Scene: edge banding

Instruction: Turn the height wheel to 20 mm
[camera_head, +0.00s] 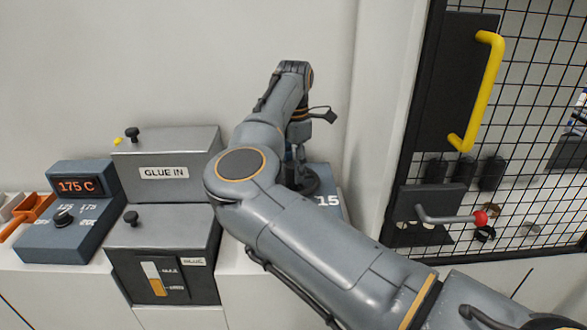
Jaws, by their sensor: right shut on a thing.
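The height wheel (309,184) is a dark round wheel on top of a blue-grey housing (335,184), right of the glue box. The housing's front shows white figures reading "15", partly cut off by my arm. My right gripper (294,168) points down at the wheel and is shut on it. My right arm crosses in front and hides much of the wheel, the fingertips and the housing. My left gripper is not in view.
Left of the wheel stand a grey "GLUE IN" box (190,143) with black knobs and a temperature panel (78,186) reading 175 C. Orange trays (32,212) sit at far left. At right is a mesh door with a yellow handle (489,85) and a red-knobbed lever (448,219).

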